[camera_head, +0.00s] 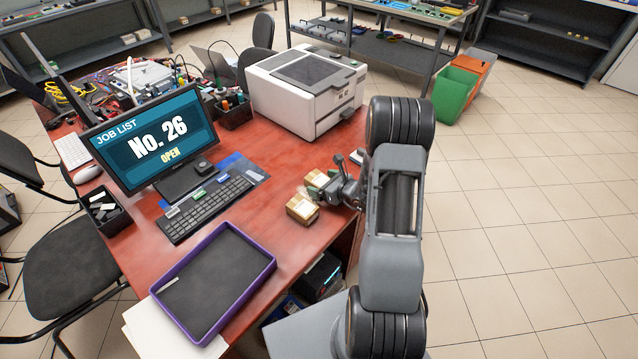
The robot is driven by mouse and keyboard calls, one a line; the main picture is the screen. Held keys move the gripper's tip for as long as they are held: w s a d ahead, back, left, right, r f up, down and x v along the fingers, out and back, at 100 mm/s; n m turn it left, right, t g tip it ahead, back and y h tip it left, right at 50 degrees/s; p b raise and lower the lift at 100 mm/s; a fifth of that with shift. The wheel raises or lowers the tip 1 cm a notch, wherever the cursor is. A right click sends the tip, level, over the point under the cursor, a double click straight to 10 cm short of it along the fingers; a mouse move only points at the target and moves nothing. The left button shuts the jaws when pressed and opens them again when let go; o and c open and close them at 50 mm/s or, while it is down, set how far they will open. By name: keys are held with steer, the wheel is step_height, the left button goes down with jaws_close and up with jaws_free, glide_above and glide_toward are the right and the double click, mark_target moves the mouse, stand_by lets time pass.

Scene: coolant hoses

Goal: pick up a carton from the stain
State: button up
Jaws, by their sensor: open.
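Two small tan cartons sit close together on the red desk (255,225), right of the keyboard. The nearer carton (302,208) shows its pale top and stands clear of the fingers. The farther carton (318,178) is partly hidden by my gripper (322,187). My gripper is open and reaches in from the right, low over the desk, with its fingertips at the farther carton. I cannot tell whether they touch it. I cannot make out a clear stain outline; a faint pale patch shows beside the cartons.
A purple-rimmed tray (157,292) lies empty at the desk's front. A monitor (150,140) reading "No. 26 OPEN" and a keyboard (205,207) stand left of the cartons. A white printer (305,90) stands behind. Bare desk lies between the cartons and tray.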

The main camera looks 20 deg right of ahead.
steer(key=shift+c, duration=0.3)
steer(key=c, duration=0.9)
steer(key=shift+r, duration=0.1)
steer(key=shift+c, duration=0.2)
